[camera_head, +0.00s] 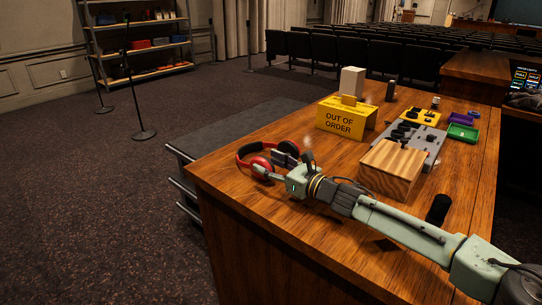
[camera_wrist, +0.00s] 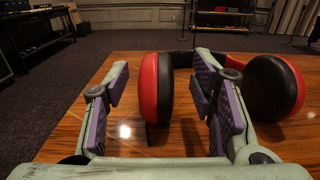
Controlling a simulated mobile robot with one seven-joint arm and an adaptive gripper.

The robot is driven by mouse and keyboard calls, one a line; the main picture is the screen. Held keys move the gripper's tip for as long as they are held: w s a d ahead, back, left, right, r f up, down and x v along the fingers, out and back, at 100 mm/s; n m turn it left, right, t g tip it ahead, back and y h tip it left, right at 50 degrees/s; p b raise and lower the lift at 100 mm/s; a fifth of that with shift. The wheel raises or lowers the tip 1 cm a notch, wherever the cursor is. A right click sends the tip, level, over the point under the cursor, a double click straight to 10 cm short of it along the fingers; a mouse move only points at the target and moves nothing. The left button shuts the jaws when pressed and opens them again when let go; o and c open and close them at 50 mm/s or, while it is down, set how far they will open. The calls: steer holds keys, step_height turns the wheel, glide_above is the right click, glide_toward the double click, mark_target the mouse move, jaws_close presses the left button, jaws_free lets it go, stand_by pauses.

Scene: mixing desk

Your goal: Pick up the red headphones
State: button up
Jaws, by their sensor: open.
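The red headphones (camera_head: 247,150) with black ear pads lie on the wooden desk (camera_head: 222,173) near its left corner. My gripper (camera_head: 279,165) is right at them, low over the desk. In the wrist view, my gripper (camera_wrist: 160,82) is open. One red ear cup (camera_wrist: 149,88) of the headphones shows between the two purple-padded fingers, with gaps to both sides. The other ear cup (camera_wrist: 290,85) is outside the right finger, which partly hides the headband. I cannot tell whether any finger touches the headphones.
A yellow "OUT OF ORDER" sign (camera_head: 340,122) stands behind and right of the headphones. A wooden box (camera_head: 392,168), a grey mixer (camera_head: 430,142), and purple (camera_head: 463,118) and green (camera_head: 462,132) trays are farther right. The desk's left edge is close.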

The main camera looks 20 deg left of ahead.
mark_target(256, 157)
steer(key=p+x, duration=0.2)
steer(key=x, duration=0.2)
steer(key=shift+s+f, duration=0.15)
steer(key=shift+s, duration=0.05)
steer(key=shift+w+a+f, duration=0.1)
steer(key=shift+w+a, duration=0.15)
steer(key=shift+a, duration=0.3)
steer(key=shift+c, duration=0.3)
jaws_close()
